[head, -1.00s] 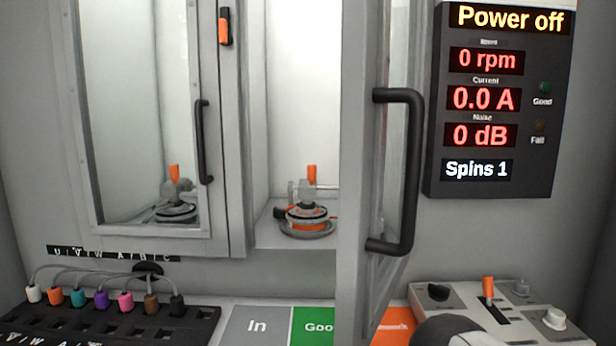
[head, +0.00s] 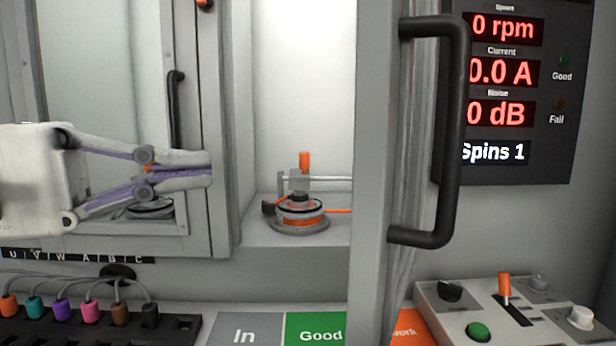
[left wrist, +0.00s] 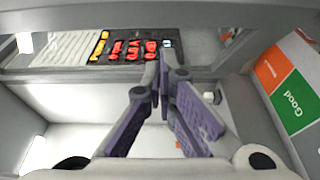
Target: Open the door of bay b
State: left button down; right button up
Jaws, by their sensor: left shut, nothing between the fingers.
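The door of the right-hand bay (head: 374,120), which I take to be bay b, stands swung out toward me, with its edge facing me. Its black bar handle (head: 453,130) is on the right side of the door. Inside the open bay, a hub motor (head: 299,214) sits in a fixture with an orange-tipped lever. My left gripper (head: 208,176) is shut and empty, left of the open bay and in front of the left bay's closed door (head: 219,100). Its purple-padded fingers also show in the left wrist view (left wrist: 163,75). My right gripper is out of sight.
A display panel (head: 520,150) hangs right of the open door. A control box (head: 500,315) with a green button and orange lever stands below it. Colored plugs in a black rack (head: 90,325) are at the lower left. "In" (head: 245,330) and "Good" (head: 315,330) pads lie below the bays.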

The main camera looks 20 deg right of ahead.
pick_arm(q)
jog(key=s+d, duration=0.2)
jog(key=d, duration=0.8)
jog(key=shift+s+d+p, duration=0.25)
jog(key=shift+s+p, duration=0.05)
jog(key=shift+p, duration=0.1)
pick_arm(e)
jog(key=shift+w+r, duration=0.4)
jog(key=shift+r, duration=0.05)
pick_arm(q)
jog(key=shift+f, duration=0.1)
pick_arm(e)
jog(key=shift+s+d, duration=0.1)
